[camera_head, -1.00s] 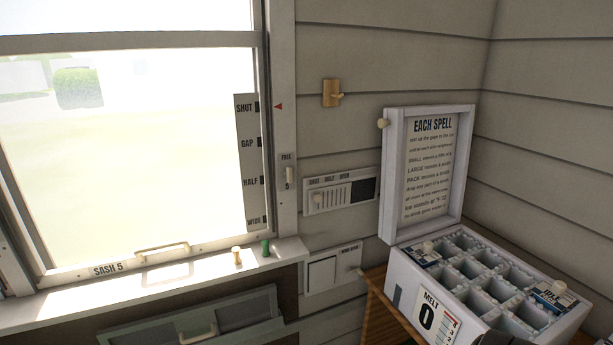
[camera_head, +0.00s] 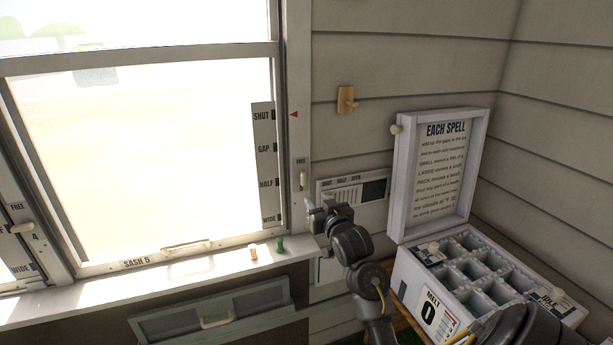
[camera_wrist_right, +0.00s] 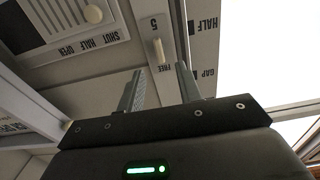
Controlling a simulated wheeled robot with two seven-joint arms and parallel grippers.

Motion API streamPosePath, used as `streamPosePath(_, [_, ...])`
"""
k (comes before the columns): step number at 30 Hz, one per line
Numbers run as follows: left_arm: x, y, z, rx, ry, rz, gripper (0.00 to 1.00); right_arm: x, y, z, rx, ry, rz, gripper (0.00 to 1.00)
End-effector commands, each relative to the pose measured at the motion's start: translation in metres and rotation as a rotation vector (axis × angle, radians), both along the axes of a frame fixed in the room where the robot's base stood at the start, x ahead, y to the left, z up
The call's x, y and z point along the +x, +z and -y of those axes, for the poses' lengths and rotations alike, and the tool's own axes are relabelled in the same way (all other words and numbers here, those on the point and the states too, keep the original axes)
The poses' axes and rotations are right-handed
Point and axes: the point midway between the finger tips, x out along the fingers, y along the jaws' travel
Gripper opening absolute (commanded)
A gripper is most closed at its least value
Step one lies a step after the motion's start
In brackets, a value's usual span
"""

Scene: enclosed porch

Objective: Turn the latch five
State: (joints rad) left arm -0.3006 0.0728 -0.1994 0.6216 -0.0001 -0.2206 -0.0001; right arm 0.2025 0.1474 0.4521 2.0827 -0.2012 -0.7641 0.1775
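Latch five (camera_head: 303,182) is a small cream lever on a pale plate on the window's right frame post, below the word FREE. In the right wrist view the lever (camera_wrist_right: 158,50) stands lengthwise between the "5" and the word FREE. My right gripper (camera_head: 318,208) is just below and right of the latch in the head view. In the wrist view my right gripper (camera_wrist_right: 159,72) is open, its two fingers apart with the lever beyond and between their tips. I cannot tell if they touch it.
A vent panel (camera_head: 375,190) with a slider is close right of the latch. Sash five (camera_head: 150,254) has its red pointer at SHUT. A green peg (camera_head: 280,244) and a cream peg (camera_head: 253,251) stand on the sill. An open-lidded box (camera_head: 405,270) stands at the right.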

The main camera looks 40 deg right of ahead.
Motion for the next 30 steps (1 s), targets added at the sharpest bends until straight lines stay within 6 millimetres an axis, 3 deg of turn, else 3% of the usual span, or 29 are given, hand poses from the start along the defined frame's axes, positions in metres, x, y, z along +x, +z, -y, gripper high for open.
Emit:
streamPosePath(2, [0.000,0.001,-0.002,0.002,-0.001,-0.001,0.35,-0.004,0.012,0.002,-0.005,-0.007,0.018,0.35])
streamPosePath(8, [0.000,0.003,-0.006,0.006,-0.001,-0.001,0.35,0.000,0.015,0.004,-0.006,-0.009,0.022,0.35])
streamPosePath(21, [0.000,0.021,-0.006,0.008,-0.002,0.000,0.35,0.070,0.016,0.028,-0.004,-0.008,0.020,0.35])
streamPosePath(30, [0.000,0.026,-0.006,0.008,-0.003,0.000,0.35,0.096,0.014,0.037,-0.006,-0.007,0.020,0.35])
